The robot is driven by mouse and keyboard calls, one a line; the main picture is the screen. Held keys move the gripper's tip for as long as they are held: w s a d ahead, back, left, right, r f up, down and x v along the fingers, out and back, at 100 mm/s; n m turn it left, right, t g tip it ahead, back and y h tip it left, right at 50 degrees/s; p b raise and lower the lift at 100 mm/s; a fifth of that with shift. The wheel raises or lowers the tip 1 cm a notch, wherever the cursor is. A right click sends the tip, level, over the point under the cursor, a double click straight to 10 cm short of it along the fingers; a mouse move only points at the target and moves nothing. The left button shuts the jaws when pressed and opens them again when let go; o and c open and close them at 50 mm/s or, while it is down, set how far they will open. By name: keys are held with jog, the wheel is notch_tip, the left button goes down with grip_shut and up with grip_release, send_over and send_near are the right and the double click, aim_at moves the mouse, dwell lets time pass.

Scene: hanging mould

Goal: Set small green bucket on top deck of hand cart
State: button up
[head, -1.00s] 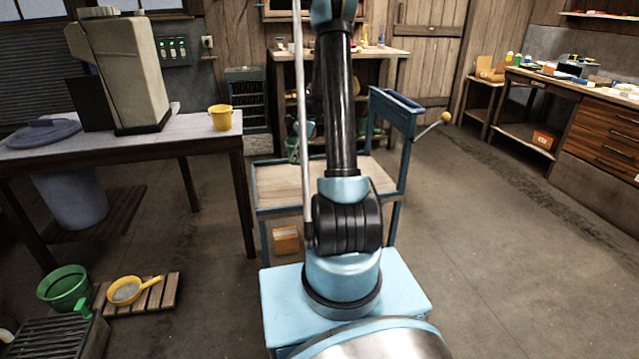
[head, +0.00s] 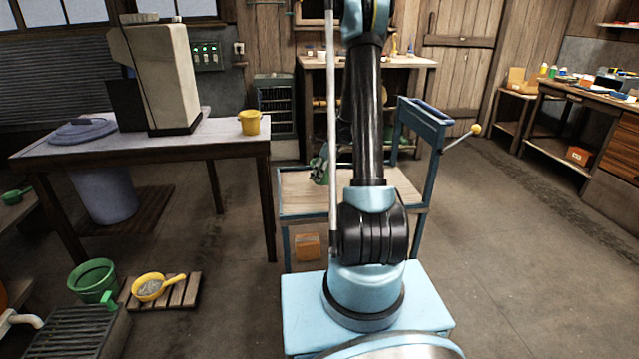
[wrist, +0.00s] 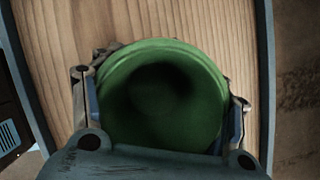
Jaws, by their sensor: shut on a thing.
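The small green bucket (wrist: 160,100) is between the fingers of my gripper (wrist: 162,96), which is shut on it. The wrist view looks down into its round, dark opening. Pale wooden boards of the hand cart's top deck (wrist: 48,50) lie beneath it. In the head view, the hand cart (head: 303,200) is blue-framed with a wooden deck, and my arm hides its middle. My gripper, with a bit of green, shows just left of my arm (head: 320,168), over the deck's left part. I cannot tell whether the bucket touches the deck.
A table (head: 225,150) with a yellow bucket (head: 249,122) stands left of the cart. A larger green bucket (head: 93,281) and a yellow scoop (head: 152,287) are at the lower left. A yellow-knobbed lever (head: 462,138) sticks out from the cart's right side. The floor at right is clear.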

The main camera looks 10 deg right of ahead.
jog(key=shift+f, duration=2.05)
jog(key=o, duration=1.2)
jog(key=shift+o, duration=0.2)
jog(key=v, duration=1.1)
jog(key=s+a+r+n+h, duration=0.1)
jog(key=s+a+r+n, duration=0.1)
jog(key=s+r+n, duration=0.5)
jog(key=s+a+r+n+h, duration=0.1)
jog(key=s+r+n, duration=0.35)
jog(key=s, duration=1.05)
jog(key=s+f+n+h, duration=0.1)
jog(key=s+n, duration=0.4)
jog(key=s, duration=0.5)
jog(key=s+f+n+h, duration=0.1)
jog(key=s+f+n, duration=0.3)
jog(key=s, duration=0.6)
jog(key=shift+s+d+n, duration=0.3)
jog(key=shift+d+n, duration=0.2)
jog(key=shift+n, duration=0.65)
